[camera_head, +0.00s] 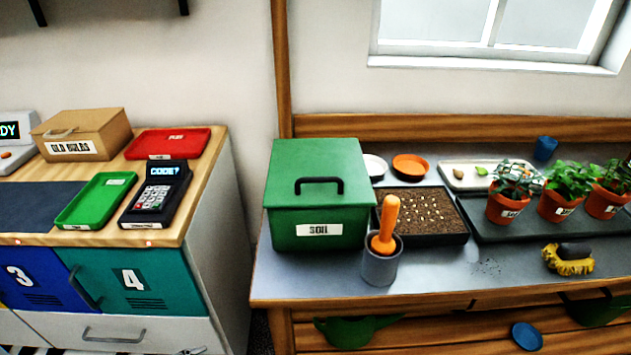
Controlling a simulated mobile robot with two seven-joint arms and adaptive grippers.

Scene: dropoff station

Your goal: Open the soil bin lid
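The soil bin (318,230) is a green box with a white "SOIL" label on its front. It stands at the left end of the grey-topped bench. Its green lid (345,160) lies flat and closed on top, with a black bar handle (319,186) near the front edge. The inside of the bin is hidden. Neither of my grippers can be made out in this view.
A grey cup (381,262) with an orange-handled tool (386,225) stands close by the bin's front right corner. A seed tray (420,213) is to the right, and potted plants (557,198) stand farther right. A counter (200,190) with a card terminal (157,192) is left, across a gap.

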